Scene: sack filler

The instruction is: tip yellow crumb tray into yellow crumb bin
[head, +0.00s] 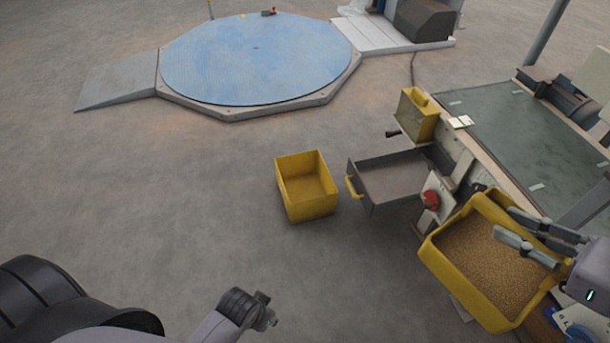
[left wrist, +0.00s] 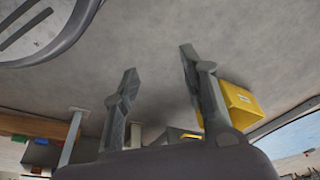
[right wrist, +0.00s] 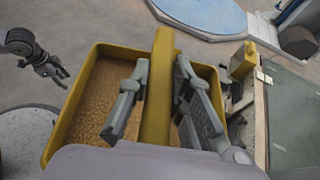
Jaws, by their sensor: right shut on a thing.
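The yellow crumb tray (head: 440,262) is at the lower right of the head view, filled with tan crumbs. My right gripper (head: 503,226) is shut on the tray's yellow bar. In the right wrist view the fingers (right wrist: 161,66) lie on both sides of that bar (right wrist: 157,110), with crumbs on the left. The yellow crumb bin (head: 312,208) stands upright on the floor, left of the tray and apart from it; it looks empty. It also shows in the left wrist view (left wrist: 240,105). My left gripper (left wrist: 158,62) is open and empty, low in the head view (head: 265,308).
A machine with a grey-green top (head: 510,125) stands at the right. Its grey drawer (head: 390,180) with a yellow handle sticks out beside the bin. A small yellow box (head: 418,113) sits above it. A blue round platform (head: 255,60) lies behind. The floor left of the bin is clear.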

